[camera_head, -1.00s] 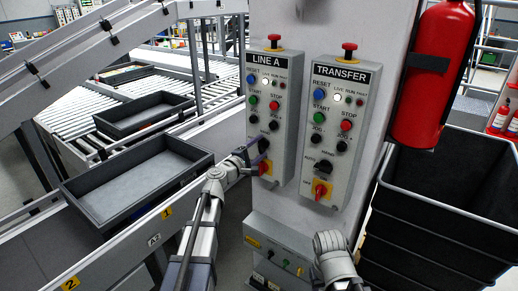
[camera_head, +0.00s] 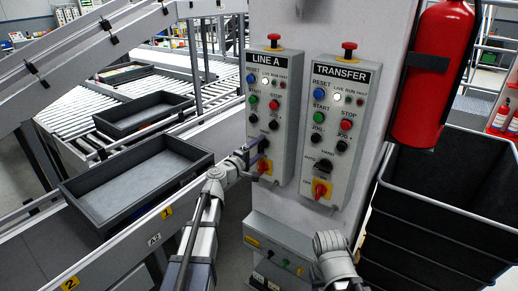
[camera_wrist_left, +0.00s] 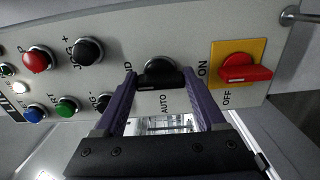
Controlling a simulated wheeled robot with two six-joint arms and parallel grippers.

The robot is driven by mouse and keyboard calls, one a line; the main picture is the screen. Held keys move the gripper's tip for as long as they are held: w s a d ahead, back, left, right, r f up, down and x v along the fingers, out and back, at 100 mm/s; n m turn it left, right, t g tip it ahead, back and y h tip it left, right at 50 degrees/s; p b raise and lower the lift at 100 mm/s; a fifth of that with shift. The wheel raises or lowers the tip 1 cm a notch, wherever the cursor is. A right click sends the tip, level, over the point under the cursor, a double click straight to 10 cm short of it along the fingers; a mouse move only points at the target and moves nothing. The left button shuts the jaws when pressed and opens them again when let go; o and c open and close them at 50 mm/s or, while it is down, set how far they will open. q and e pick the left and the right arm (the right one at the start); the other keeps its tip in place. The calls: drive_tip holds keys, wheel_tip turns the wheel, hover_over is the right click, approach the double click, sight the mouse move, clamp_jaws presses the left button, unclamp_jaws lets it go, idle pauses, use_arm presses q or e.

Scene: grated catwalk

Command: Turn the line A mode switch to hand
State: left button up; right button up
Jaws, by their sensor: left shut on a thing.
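The line A panel (camera_head: 267,100) is the left grey box on the column. Its mode switch (camera_wrist_left: 162,73) is a black knob low on the panel, with an AUTO label beside it and a partly covered HAND label. My left gripper (camera_wrist_left: 163,88) is shut on this knob, with one purple finger on each side. In the head view my left gripper (camera_head: 256,156) hides most of the knob. The knob's exact pointing is hard to tell. My right gripper is out of sight; only part of that arm shows at the bottom.
The transfer panel (camera_head: 340,130) stands close on the right with a similar black switch. A red-on-yellow isolator (camera_wrist_left: 243,68) sits beside the line A knob. A lower grey box (camera_head: 275,250) juts out below. Left are a conveyor and grey trays (camera_head: 140,180); right, a black bin (camera_head: 440,210).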

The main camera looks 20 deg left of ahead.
use_arm(q)
drive_tip(key=o, duration=1.3)
drive_tip(key=shift+s, duration=0.15)
drive_tip(key=v, duration=0.7)
drive_tip(key=shift+s+a, duration=0.1)
drive_tip(key=shift+s, duration=0.2)
